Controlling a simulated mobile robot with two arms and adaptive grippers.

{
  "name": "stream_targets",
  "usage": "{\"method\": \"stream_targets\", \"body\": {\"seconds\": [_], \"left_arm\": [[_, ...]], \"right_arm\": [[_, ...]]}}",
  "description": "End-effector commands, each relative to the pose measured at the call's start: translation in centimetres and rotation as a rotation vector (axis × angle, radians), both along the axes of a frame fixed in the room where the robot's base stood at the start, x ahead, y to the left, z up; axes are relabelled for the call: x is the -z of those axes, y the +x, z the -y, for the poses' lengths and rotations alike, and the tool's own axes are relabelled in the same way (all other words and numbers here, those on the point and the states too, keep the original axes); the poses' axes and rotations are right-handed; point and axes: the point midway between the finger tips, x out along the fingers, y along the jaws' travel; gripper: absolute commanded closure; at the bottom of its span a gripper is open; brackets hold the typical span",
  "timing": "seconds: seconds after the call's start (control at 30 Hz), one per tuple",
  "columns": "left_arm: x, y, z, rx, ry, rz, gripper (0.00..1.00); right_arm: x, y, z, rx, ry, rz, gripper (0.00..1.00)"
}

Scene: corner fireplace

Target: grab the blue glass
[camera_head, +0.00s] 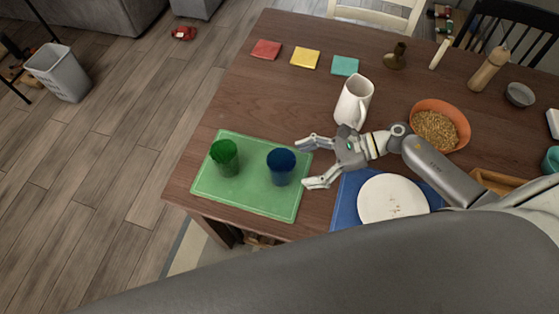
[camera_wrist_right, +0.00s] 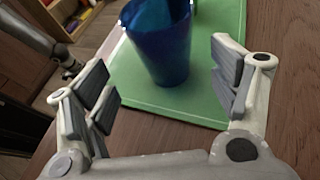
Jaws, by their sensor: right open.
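The blue glass (camera_head: 281,167) stands upright on the right part of a green cutting board (camera_head: 250,207). My right gripper (camera_head: 309,164) is open and empty just right of the glass, its two fingers spread and pointing toward it. In the right wrist view the blue glass (camera_wrist_right: 160,45) shows ahead, between and beyond the open fingers of my right gripper (camera_wrist_right: 165,80), with no contact seen. What seems to be my left gripper (camera_wrist_right: 70,70) shows small at the left of the wrist view; its jaws are unclear.
A green glass (camera_head: 225,158) stands left of the blue one on the board. A white pitcher (camera_head: 353,102) stands behind my right gripper. A white plate (camera_head: 392,198) lies on a blue mat at right, and an orange bowl (camera_head: 440,124) stands beyond. The table's left middle is clear.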

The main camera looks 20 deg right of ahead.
Motion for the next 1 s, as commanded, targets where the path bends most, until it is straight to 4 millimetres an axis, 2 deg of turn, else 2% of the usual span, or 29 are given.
{"method": "stream_targets", "body": {"seconds": [0.1, 0.2, 0.43, 0.53, 0.7, 0.9, 1.0], "left_arm": [[-0.6, -1.1, -0.2, 0.001, 0.002, -0.014, 0.60], [-0.7, -0.9, -0.3, 0.001, 0.003, -0.010, 0.60], [-2.6, 2.5, -0.1, 0.001, -0.002, 0.041, 0.60], [-3.0, 3.1, 0.0, 0.001, -0.003, 0.051, 0.60], [-3.2, 2.4, -0.1, 0.001, -0.001, 0.039, 0.60], [-3.0, 1.0, -0.2, 0.001, 0.001, 0.018, 0.60], [-3.0, 0.8, -0.2, 0.001, 0.001, 0.014, 0.60]], "right_arm": [[0.4, 0.4, -1.4, 0.002, 0.002, 0.000, 0.19], [0.7, 0.5, -1.9, 0.001, 0.000, 0.002, 0.19], [1.4, 1.3, -4.2, 0.002, 0.003, 0.000, 0.19], [2.1, 1.5, -5.4, 0.002, 0.003, -0.002, 0.19], [2.8, 1.7, -6.4, 0.001, 0.000, 0.001, 0.19], [2.9, 1.7, -6.5, 0.001, -0.001, 0.001, 0.19], [2.9, 1.7, -6.4, 0.001, -0.001, 0.001, 0.30]]}}
